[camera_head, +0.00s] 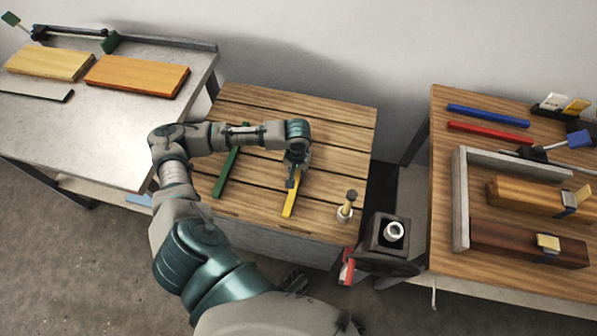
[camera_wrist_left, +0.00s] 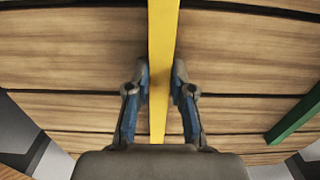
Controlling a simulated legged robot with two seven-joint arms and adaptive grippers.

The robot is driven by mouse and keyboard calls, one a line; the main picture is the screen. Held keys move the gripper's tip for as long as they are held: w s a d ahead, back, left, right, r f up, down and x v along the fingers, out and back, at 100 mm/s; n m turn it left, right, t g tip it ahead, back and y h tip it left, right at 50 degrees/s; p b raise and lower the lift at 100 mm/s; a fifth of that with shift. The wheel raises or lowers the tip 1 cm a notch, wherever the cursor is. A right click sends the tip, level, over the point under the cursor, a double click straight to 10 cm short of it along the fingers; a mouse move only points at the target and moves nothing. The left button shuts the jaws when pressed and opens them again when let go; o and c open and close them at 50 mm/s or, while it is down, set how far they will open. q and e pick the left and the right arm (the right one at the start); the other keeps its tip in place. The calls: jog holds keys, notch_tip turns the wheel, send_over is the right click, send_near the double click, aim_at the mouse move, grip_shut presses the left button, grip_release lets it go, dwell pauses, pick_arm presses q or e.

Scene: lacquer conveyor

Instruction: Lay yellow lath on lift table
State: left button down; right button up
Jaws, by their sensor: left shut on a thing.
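The yellow lath (camera_head: 290,202) is at the slatted wooden lift table (camera_head: 335,130) in the middle of the head view. My left gripper (camera_head: 292,180) is over the table and shut on the lath, which also shows between the fingers in the left wrist view (camera_wrist_left: 162,50). The gripper and forearm hide the lath's far part in the head view. I cannot tell whether the lath touches the slats. My right gripper is not clearly in view.
A green lath (camera_head: 228,170) lies on the table left of the yellow one. A small glue pot with a brush (camera_head: 346,208) stands at the front right corner. The right bench holds a blue lath (camera_head: 488,115) and a red lath (camera_head: 490,132). Boards (camera_head: 137,75) lie on the left bench.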

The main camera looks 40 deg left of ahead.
aim_at(296, 172)
pick_arm(q)
jog(key=shift+a, duration=0.25)
jog(key=c, duration=1.3)
grip_release()
jog(key=shift+a, duration=0.2)
jog(key=shift+o, duration=1.4)
jog(key=shift+a+f, duration=0.1)
jog(key=shift+a, duration=0.15)
jog(key=shift+d+r, duration=0.2)
jog(key=shift+d, duration=0.15)
notch_tip(296, 172, up, 12)
jog(key=p, duration=0.4)
pick_arm(e)
jog(key=s+x, duration=0.2)
jog(key=x, duration=0.8)
jog(key=shift+w+a+f, duration=0.25)
jog(key=shift+a+f, duration=0.05)
jog(key=shift+f, duration=0.3)
pick_arm(q)
jog(key=shift+a+f, duration=0.1)
pick_arm(e)
jog(key=shift+a+g, duration=0.15)
jog(key=shift+g, duration=0.15)
